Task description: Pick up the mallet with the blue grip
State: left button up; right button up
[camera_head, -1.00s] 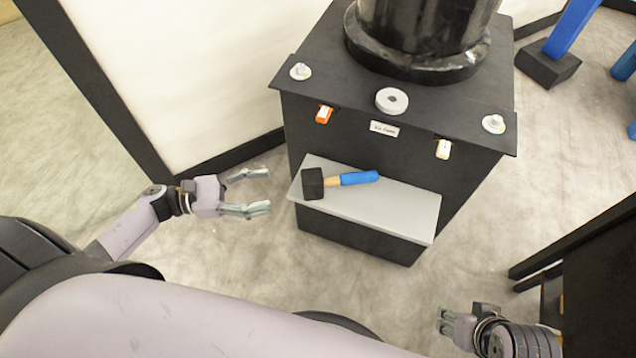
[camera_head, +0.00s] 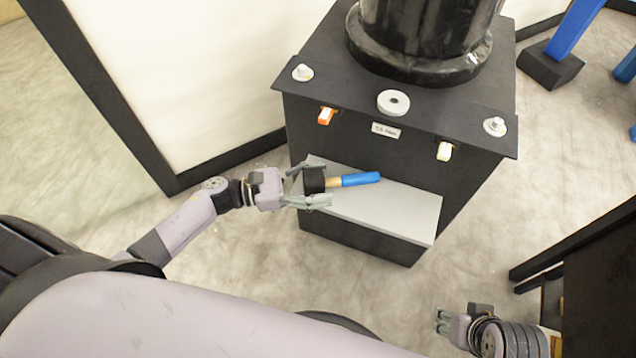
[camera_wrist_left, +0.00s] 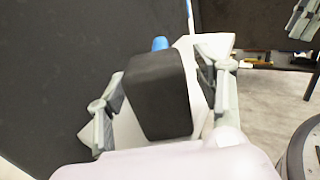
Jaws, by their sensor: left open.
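The mallet lies on a grey shelf (camera_head: 400,212) at the front of the black machine. Its black head (camera_head: 314,180) is at the left, and its blue grip (camera_head: 360,179) points right. My left gripper (camera_head: 318,184) is open, with its fingers on either side of the mallet head. In the left wrist view the black head (camera_wrist_left: 158,95) fills the space between the fingers, with a bit of blue grip (camera_wrist_left: 160,43) behind it. Whether the fingers touch the head I cannot tell. My right gripper (camera_head: 440,322) is at the lower right, away from the mallet; its finger gap is unclear.
The black machine (camera_head: 300,120) rises behind the shelf, with an orange switch (camera_head: 326,116) and a white switch (camera_head: 444,151) on its front. A dark table (camera_head: 600,270) stands at the right. The floor left of the machine is clear.

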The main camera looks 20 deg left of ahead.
pick_arm(q)
grip_shut()
dwell(0.8)
